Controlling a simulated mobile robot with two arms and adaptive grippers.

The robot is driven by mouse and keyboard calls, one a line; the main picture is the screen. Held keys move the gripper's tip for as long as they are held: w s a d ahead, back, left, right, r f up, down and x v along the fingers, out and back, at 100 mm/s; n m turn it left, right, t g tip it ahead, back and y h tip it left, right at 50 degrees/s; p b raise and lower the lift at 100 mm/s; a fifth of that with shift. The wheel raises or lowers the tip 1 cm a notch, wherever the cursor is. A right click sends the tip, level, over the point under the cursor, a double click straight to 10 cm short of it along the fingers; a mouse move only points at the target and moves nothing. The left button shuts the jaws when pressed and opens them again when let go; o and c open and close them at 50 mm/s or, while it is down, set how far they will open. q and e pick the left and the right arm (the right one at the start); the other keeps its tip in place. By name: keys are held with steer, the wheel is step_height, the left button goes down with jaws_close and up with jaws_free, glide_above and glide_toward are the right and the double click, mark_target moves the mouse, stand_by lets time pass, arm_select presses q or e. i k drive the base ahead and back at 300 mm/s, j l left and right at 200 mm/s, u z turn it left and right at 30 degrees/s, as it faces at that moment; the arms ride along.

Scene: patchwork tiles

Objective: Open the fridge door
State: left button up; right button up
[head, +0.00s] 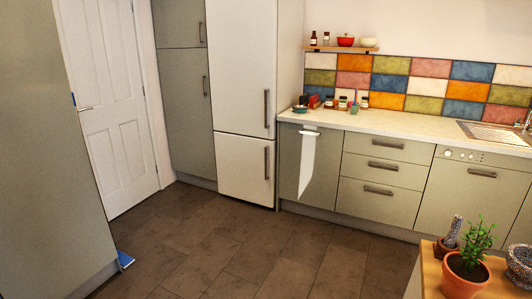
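The white fridge has a tall upper door (240,65) and a shorter lower door (243,168), both closed. The upper door has a dark vertical handle (266,108) near its right edge, low down. The lower door has a similar vertical handle (267,163) near its right edge, high up. The fridge stands across the room, left of the counter. Neither of my grippers shows in the head view.
Dark floor tiles (215,245) lie clear before the fridge. A green-grey panel (45,150) fills the left side, with a blue object (125,259) at its foot. A wooden surface with a potted plant (466,272) stands at lower right. A counter (400,122) adjoins the fridge.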

mark_target(242, 35)
steer(key=i+u, duration=0.3)
steer(key=i, duration=1.95)
